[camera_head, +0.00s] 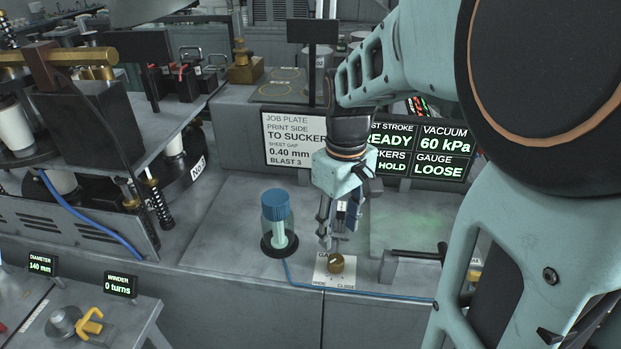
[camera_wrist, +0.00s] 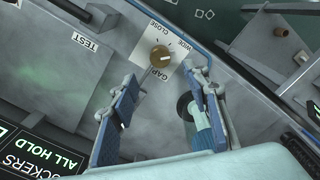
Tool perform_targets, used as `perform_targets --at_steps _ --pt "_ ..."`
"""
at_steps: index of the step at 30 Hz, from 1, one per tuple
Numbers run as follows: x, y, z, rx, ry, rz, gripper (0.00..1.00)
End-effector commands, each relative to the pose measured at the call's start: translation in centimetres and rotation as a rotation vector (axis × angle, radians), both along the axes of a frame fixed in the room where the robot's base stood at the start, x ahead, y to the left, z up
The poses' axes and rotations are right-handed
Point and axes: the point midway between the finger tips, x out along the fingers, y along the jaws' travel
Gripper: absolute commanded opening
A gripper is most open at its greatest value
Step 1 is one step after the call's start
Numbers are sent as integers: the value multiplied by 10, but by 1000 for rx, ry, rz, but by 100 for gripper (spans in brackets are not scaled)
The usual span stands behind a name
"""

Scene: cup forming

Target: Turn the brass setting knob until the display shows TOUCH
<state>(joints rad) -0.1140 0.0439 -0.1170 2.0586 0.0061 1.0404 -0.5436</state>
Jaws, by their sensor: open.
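The brass setting knob (camera_head: 336,263) sits on a white plate (camera_head: 320,279) marked WIDE and CLOSE at the front of the grey bench. My gripper (camera_head: 335,240) is open and points down just above the knob. In the wrist view its fingers (camera_wrist: 161,74) are spread wide, with the knob beyond and between their tips.
A blue-capped jar (camera_head: 279,220) stands left of the knob. A dark bar handle (camera_head: 415,255) lies to the right. A blue hose (camera_head: 385,296) runs along the front edge. The job plate (camera_head: 294,138) stands behind. A TEST label (camera_wrist: 87,39) shows in the wrist view.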

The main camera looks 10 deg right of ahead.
Motion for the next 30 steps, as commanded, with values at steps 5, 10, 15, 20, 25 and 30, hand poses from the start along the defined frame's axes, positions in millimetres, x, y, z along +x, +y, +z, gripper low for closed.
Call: perform_targets --at_steps 5,10,15,20,25,30 --pt "-2 0 -35 0 6 -1 43" --pt "-2 0 -66 0 4 -1 43" --pt "-1 0 -86 0 2 0 43" --pt "0 0 -93 0 0 0 43" --pt "0 0 -93 0 -1 -1 43" --pt "0 0 -93 0 -1 -1 32"
